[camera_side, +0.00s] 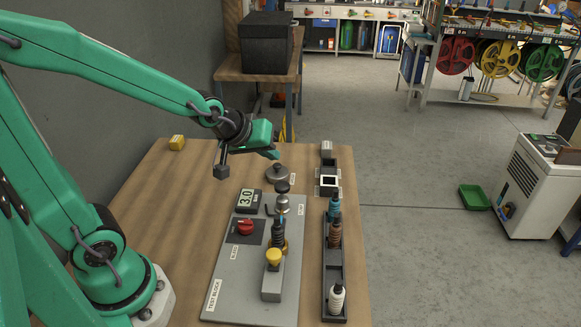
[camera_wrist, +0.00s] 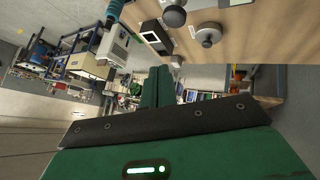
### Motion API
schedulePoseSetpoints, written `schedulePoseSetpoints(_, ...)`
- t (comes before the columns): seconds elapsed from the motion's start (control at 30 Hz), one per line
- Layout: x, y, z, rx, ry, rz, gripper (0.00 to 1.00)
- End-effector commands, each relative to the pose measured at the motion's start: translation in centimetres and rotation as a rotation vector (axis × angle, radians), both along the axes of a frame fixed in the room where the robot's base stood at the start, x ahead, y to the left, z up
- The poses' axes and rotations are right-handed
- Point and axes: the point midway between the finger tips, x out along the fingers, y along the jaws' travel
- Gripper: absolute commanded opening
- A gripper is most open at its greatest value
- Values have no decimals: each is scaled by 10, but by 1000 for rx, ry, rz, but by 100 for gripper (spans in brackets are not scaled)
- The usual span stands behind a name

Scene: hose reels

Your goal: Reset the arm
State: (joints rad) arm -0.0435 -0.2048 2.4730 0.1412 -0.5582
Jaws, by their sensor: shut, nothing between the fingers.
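My gripper (camera_side: 275,154) is at the end of my green arm, held above the far part of the wooden table (camera_side: 165,205). Its fingers are shut and empty. In the wrist view the closed green fingers (camera_wrist: 158,88) point away from the camera, with the tabletop at the upper right. Below the gripper in the side view is a grey round lidded piece (camera_side: 277,174), apart from the fingers. The test block (camera_side: 225,290) lies nearer the camera, with a display reading 3.0, a red knob (camera_side: 245,227) and a yellow-topped part (camera_side: 273,258).
A black tray (camera_side: 334,272) right of the test block holds blue-topped, brown and white bottle-like pieces. A small yellow block (camera_side: 177,142) sits at the table's far left. A black box (camera_side: 266,42) stands on a table behind. The wooden table's left side is mostly clear.

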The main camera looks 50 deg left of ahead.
Motion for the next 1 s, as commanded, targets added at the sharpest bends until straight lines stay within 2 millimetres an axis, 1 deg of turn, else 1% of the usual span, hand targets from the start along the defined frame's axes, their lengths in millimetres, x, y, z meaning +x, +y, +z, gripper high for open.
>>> schedulePoseSetpoints(0.03,-7,-2,8,21,9,-28,0)
schedulePoseSetpoints(0.1,-19,-4,16,54,31,-71,0)
schedulePoseSetpoints(0.3,-57,-9,37,147,99,-203,0)
schedulePoseSetpoints(0.6,-117,-14,60,266,192,-401,0)
schedulePoseSetpoints(0.7,-133,-15,63,292,216,-450,0)
schedulePoseSetpoints(0.83,-145,-16,66,311,234,-489,0)
schedulePoseSetpoints(1.0,-149,-16,66,318,242,-505,0)
